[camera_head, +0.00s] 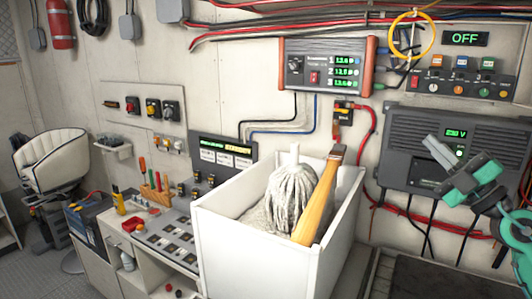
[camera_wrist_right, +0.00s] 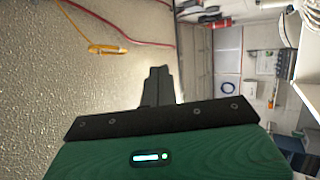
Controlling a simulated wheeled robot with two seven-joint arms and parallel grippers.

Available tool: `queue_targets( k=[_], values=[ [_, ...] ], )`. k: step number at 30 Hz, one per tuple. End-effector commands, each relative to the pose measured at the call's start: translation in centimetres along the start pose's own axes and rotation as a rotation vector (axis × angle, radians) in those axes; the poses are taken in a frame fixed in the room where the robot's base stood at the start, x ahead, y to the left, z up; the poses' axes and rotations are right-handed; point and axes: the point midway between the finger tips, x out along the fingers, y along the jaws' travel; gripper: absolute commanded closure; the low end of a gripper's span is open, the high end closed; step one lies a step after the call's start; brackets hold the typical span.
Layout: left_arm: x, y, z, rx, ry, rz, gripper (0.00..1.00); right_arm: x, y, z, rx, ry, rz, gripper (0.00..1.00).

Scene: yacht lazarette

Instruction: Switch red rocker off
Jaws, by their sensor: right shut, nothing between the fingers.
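The red rocker (camera_head: 314,78) sits on the front of a grey wall unit (camera_head: 325,66) with red end caps and three green readouts, in the head view. I cannot tell from its tilt which position it is in. My right gripper (camera_head: 434,146) is to the right of and below the rocker, well apart from it, in front of a dark grey wall box. It is shut and empty. In the right wrist view its dark fingers (camera_wrist_right: 157,88) are together and the rocker does not show. My left gripper is not in view.
A white bin (camera_head: 230,245) with a mop and a wooden handle stands below the unit. A dark grey box (camera_head: 400,135) with a green readout and a row of coloured switches (camera_head: 460,88) under an OFF sign (camera_head: 465,39) are at right. Red cables and a yellow loop (camera_head: 412,35) hang nearby.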

Motion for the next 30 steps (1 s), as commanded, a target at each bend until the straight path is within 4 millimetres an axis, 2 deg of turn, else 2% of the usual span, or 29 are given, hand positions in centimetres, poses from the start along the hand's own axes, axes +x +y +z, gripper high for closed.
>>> queue_targets(
  k=[1,5,8,12,16,20,21,24,27,30],
  values=[
    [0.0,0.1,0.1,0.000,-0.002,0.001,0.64,-1.0,-1.9,-0.3,0.074,-0.027,0.056,1.00],
    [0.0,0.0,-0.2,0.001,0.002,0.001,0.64,-4.1,-5.5,0.3,0.237,-0.171,0.201,1.00],
    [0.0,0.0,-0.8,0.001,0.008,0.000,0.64,-7.3,-9.0,1.3,0.360,-0.343,0.272,1.00],
    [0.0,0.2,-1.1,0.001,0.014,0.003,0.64,-13.3,-15.2,2.5,0.518,-0.651,0.294,1.00],
    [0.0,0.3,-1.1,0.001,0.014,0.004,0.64,-20.1,-22.0,2.0,0.649,-0.972,0.215,1.00],
    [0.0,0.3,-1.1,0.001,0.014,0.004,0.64,-27.0,-28.6,-0.9,0.763,-1.267,0.054,1.00],
    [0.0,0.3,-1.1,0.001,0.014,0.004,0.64,-29.1,-30.3,-2.2,0.794,-1.348,-0.011,1.00],
    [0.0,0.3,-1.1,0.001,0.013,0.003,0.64,-33.6,-34.0,-6.0,0.868,-1.518,-0.181,1.00],
    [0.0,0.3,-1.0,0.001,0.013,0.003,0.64,-37.1,-36.4,-9.8,0.928,-1.638,-0.343,1.00],
    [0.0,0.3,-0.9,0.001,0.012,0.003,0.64,-39.8,-37.9,-13.4,0.979,-1.720,-0.491,1.00]
  ],
)
